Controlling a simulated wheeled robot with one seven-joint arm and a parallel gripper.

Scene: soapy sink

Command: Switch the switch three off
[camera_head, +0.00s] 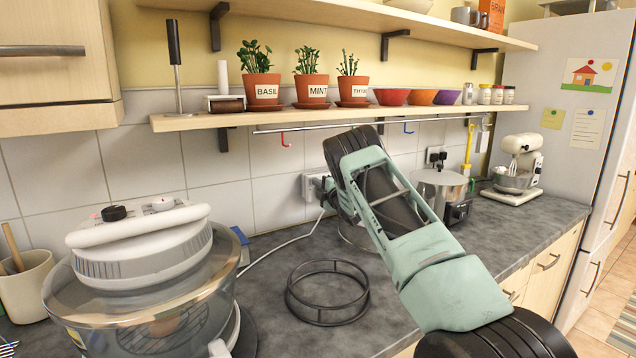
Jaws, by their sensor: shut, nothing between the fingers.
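A white wall socket (312,184) with a plug in it is on the tiles above the middle of the counter. My gripper (328,186) is at its right side, small and partly hidden by my own arm. It looks shut and empty, close to the socket; I cannot tell whether it touches. A second socket (437,156) with dark plugs is farther right on the wall. The switches on both are too small or covered to read, so I cannot tell which is switch three or its position.
A glass-bowled cooker (140,290) fills the left counter, with a white cord (285,246) towards the socket. A black wire ring (327,291) lies mid-counter. A steel cooker (440,190) and a stand mixer (518,165) stand right. A shelf with potted herbs (310,88) hangs above.

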